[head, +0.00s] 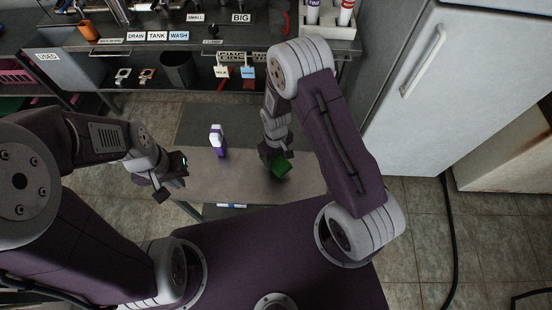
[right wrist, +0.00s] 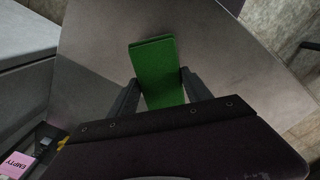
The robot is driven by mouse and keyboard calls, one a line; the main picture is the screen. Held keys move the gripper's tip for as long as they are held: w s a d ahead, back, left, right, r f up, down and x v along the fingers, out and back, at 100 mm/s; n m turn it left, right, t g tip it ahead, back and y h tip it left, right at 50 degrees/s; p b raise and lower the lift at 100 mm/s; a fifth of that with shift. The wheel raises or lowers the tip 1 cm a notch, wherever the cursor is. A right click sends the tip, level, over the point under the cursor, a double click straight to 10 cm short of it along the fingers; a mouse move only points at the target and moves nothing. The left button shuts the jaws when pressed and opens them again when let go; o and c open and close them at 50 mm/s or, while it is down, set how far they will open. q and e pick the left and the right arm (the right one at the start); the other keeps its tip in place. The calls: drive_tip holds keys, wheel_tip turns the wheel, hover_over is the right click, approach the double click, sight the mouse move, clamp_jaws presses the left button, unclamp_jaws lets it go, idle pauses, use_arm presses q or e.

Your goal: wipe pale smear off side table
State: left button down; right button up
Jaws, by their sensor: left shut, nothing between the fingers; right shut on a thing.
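The side table (head: 240,183) is a low grey metal surface in front of my base. It also fills the middle of the right wrist view (right wrist: 105,60). My right gripper (head: 272,154) is shut on a green cloth or pad (head: 281,166), held over the right part of the table. In the right wrist view the green pad (right wrist: 155,62) sits between the two fingers; I cannot tell whether it touches the table. My left gripper (head: 172,178) is shut and empty at the table's left end. I cannot make out a pale smear in either view.
A purple and white bottle (head: 218,141) stands on the table between my grippers. A dark counter with a labelled shelf (head: 158,36) and a dark bin (head: 178,69) lie beyond. A white fridge-like cabinet (head: 415,100) stands at the right. A pink EMPTY label (right wrist: 16,163) shows in the right wrist view.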

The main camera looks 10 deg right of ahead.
drive_tip(key=shift+r+p, duration=0.3)
drive_tip(key=shift+r, duration=0.35)
drive_tip(key=shift+r+p, duration=0.75)
drive_tip(key=shift+r, duration=0.15)
